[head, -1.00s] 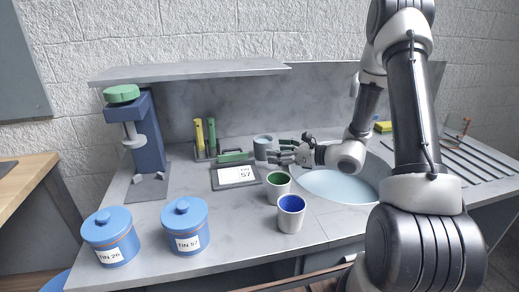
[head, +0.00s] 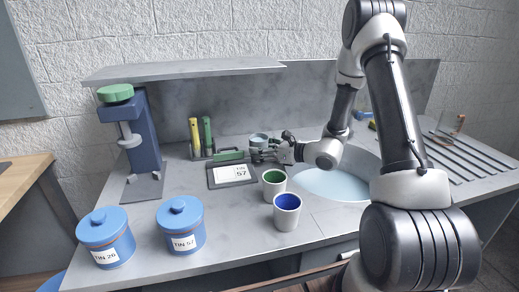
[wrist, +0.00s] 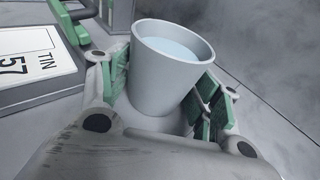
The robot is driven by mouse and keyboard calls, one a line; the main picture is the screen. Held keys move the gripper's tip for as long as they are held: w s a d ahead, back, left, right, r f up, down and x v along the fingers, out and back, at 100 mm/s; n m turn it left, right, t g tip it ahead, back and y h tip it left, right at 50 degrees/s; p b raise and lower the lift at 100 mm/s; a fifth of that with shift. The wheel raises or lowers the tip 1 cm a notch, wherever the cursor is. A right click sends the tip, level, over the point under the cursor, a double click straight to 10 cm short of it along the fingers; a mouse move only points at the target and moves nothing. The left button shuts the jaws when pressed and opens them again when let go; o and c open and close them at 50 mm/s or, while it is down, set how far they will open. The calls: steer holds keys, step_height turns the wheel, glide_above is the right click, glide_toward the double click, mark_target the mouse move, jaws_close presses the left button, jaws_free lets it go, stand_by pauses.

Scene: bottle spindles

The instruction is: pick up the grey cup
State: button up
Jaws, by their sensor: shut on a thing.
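The grey cup (wrist: 165,75) stands upright between the green-padded fingers of my gripper (wrist: 165,100) in the wrist view. The fingers are shut on its sides, and its inside shows a pale blue surface. In the head view the grey cup (head: 258,139) is at the back of the counter, left of the basin, with my gripper (head: 262,154) at its near side. My fingers partly hide its lower part there. I cannot tell whether its base touches the counter.
A cup with green inside (head: 274,181) and a cup with blue inside (head: 287,212) stand in front of my gripper. A card marked TIN 57 (head: 233,174) lies to the left. The basin (head: 335,184) is at the right. Blue tins (head: 181,226) stand front left.

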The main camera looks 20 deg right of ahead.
steer(key=shift+r, duration=0.1)
step_height(320, 180, up, 10)
stand_by(0.5)
stand_by(0.4)
